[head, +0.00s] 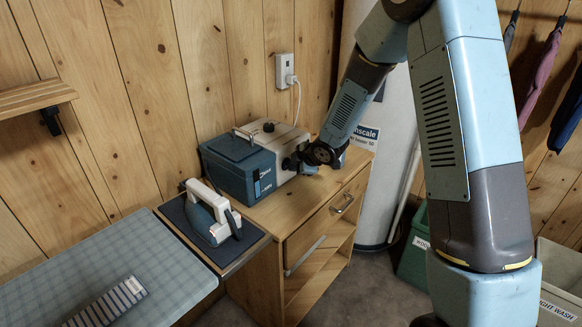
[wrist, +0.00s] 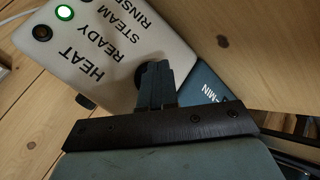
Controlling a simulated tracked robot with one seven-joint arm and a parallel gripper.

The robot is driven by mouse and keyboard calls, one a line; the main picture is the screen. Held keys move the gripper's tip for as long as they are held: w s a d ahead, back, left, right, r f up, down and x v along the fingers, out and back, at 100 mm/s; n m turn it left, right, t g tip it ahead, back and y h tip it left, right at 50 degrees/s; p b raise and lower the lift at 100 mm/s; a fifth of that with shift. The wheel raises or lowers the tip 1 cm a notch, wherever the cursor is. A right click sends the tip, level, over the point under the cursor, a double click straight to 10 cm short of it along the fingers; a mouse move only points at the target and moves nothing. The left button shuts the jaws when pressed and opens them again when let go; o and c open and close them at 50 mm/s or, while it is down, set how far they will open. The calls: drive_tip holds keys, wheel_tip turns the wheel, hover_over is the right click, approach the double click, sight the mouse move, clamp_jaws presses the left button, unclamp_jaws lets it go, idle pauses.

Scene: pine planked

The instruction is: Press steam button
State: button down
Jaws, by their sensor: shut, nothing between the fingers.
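The steam station (head: 240,163) stands on the wooden cabinet, a blue tank beside a pale housing (head: 283,138). In the wrist view its pale panel (wrist: 140,20) bears the words HEAT, READY, STEAM and RINSE. One lamp (wrist: 64,12) glows green; another (wrist: 42,32) is dark with an orange tint. My gripper (head: 296,163) is at the housing's front face. In the wrist view my gripper (wrist: 154,68) is shut and empty, its tips over or against a dark round part of the panel. The fingers hide most of that part, so I cannot tell whether it is pressed in.
An iron (head: 212,215) rests on a dark pad left of the cabinet (head: 330,185). A checked ironing board (head: 110,255) lies further left. A wall socket (head: 287,72) holds a plug and cord. A white cylinder (head: 390,150) and a green bin (head: 415,250) stand right.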

idle(0.6)
drive_tip(key=shift+s+d, duration=0.5)
drive_tip(key=shift+d, duration=0.1)
drive_tip(key=shift+s+d, duration=0.8)
drive_tip(key=shift+d, duration=0.2)
drive_tip(key=shift+s+d, duration=0.75)
drive_tip(key=shift+d, duration=0.25)
drive_tip(key=shift+r, duration=0.1)
